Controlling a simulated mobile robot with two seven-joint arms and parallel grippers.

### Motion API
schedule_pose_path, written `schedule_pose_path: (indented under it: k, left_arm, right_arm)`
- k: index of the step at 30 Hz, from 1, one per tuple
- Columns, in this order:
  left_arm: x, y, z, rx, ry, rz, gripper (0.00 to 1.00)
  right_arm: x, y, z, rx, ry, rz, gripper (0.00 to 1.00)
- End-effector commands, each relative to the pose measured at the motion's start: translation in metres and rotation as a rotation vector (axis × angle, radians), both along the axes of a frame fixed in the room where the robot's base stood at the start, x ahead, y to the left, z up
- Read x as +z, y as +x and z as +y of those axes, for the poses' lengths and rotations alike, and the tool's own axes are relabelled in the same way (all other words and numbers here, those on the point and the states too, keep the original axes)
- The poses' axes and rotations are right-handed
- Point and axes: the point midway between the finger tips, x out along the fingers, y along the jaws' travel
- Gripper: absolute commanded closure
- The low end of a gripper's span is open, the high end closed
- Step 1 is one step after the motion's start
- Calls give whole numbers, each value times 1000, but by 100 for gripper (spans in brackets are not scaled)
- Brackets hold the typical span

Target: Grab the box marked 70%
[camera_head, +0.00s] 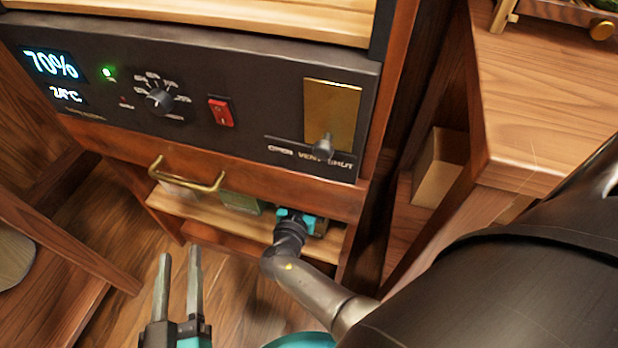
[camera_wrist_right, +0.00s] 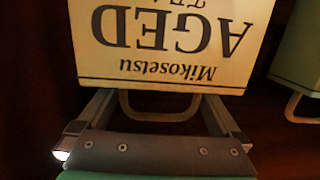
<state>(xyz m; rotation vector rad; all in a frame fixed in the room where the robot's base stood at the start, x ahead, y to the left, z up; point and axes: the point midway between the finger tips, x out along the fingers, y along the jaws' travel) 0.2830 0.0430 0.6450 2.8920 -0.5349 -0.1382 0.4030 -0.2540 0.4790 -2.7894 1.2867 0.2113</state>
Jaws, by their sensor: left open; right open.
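The marking "70%" shows on the lit display (camera_head: 52,65) of a dark control panel; I see no box with that marking. In the right wrist view a cream box (camera_wrist_right: 165,45) with upside-down text "AGED" and "Mikosetsu" is close ahead, with a pale loop handle (camera_wrist_right: 160,112) at its edge. My right gripper (camera_wrist_right: 158,97) is open, its fingers on either side of the loop; contact cannot be told. In the head view the right gripper reaches into the low compartment, its fingertips hidden. My left gripper (camera_head: 180,254) is open and empty, above the floor.
A pale box (camera_head: 180,190) and a green box (camera_head: 240,202) sit in the low compartment under a brass pull (camera_head: 187,176). A green box (camera_wrist_right: 303,50) is also at the right in the wrist view. A wooden table (camera_head: 540,90) stands at the right.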

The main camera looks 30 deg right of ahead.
Motion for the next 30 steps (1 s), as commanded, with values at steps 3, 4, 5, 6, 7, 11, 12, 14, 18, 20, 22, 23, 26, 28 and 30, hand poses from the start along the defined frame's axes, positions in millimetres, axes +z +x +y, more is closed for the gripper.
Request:
schedule_pose_path:
  k: [3, 4, 5, 6, 7, 11, 12, 14, 18, 20, 22, 23, 26, 28, 30]
  left_arm:
    - [0, 0, 0, 0, 0, 0, 54]
    - [0, 0, 0, 0, 0, 0, 54]
    - [0, 0, 0, 0, 0, 0, 54]
    - [0, 0, 0, 0, 0, 0, 54]
    - [0, 0, 0, 0, 0, 0, 54]
    - [0, 0, 0, 1, 0, 0, 54]
    - [0, 0, 0, 1, 0, 0, 54]
    - [0, 0, 0, 1, 0, 0, 54]
    - [0, 0, 0, 1, 0, 0, 54]
    - [0, 0, 0, 1, 0, 0, 54]
    - [0, 0, 0, 1, 0, 0, 54]
    - [0, 0, 0, 1, 0, 1, 54]
    - [0, 0, 0, 1, 0, 1, 54]
    - [0, 0, 0, 1, 0, 1, 54]
    - [0, 0, 0, 1, 0, 1, 54]
  right_arm:
    - [0, 0, 0, 0, 0, 0, 5]
    - [0, 0, 0, 0, 0, 0, 8]
    - [0, 0, 0, 0, 0, 0, 11]
    - [0, 0, 0, 0, 0, 0, 16]
    - [0, 0, 0, 0, 0, 0, 19]
    - [0, 0, 0, 0, 0, 0, 34]
    - [0, 0, 0, 0, 0, 0, 38]
    - [0, 0, 0, 0, 0, 0, 45]
    - [0, 0, 0, 0, 0, 0, 61]
    - [0, 0, 0, 0, 0, 0, 68]
    - [0, 0, -1, 0, 0, 0, 75]
    - [0, 0, -1, 0, 0, 0, 79]
    - [0, 0, -1, 0, 0, 0, 90]
    - [0, 0, -1, 0, 0, 0, 98]
    - [0, 0, -1, 0, 0, 0, 100]
